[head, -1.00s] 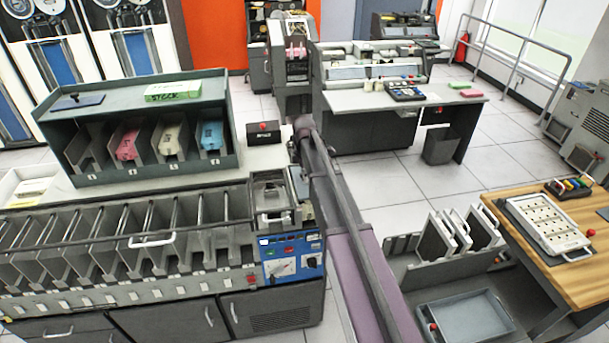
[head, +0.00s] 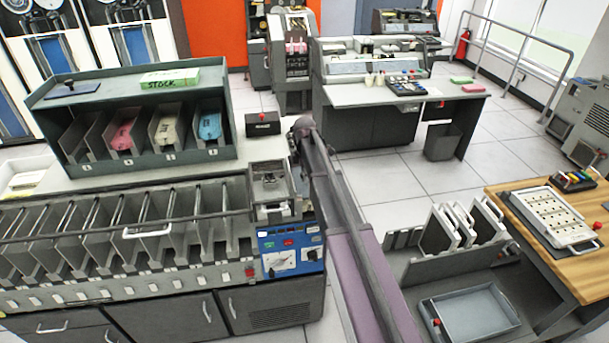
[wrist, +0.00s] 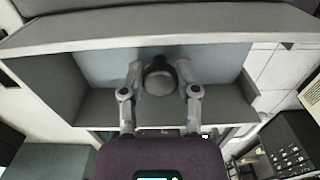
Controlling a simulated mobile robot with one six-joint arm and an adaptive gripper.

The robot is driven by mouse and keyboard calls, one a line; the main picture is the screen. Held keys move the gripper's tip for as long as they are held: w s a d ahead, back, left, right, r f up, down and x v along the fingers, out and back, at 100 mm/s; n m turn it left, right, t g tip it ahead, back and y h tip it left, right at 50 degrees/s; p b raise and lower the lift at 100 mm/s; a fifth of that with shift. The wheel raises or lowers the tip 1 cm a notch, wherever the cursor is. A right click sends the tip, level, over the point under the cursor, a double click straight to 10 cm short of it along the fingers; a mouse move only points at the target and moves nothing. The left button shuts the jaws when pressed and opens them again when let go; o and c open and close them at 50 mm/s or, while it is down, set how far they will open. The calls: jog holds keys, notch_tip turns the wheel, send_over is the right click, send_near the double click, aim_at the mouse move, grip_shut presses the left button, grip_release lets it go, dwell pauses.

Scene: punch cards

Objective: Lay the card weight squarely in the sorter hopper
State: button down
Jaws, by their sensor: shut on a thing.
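In the wrist view my gripper (wrist: 160,85) is shut on the dark rounded knob of the card weight (wrist: 160,77). A flat grey-blue surface (wrist: 105,58) lies behind the knob, between grey walls; I cannot tell whether it is the weight's plate or a floor under it. In the head view the sorter hopper (head: 272,212) is the grey open-topped box at the right end of the sorter, above the blue control panel.
The sorter's row of open pockets (head: 135,235) runs left of the hopper. Behind it stands a green-grey card rack (head: 150,165) with a dark blue knobbed plate (head: 75,90) on top.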

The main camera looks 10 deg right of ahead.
jog(key=shift+f+b, duration=0.55)
jog(key=shift+f, duration=0.2)
jog(key=shift+c, duration=1.3)
grip_release()
jog(key=shift+r, duration=0.2)
notch_tip(320, 180, up, 9)
jog(key=p, duration=0.9)
jog(key=shift+a+f, duration=0.1)
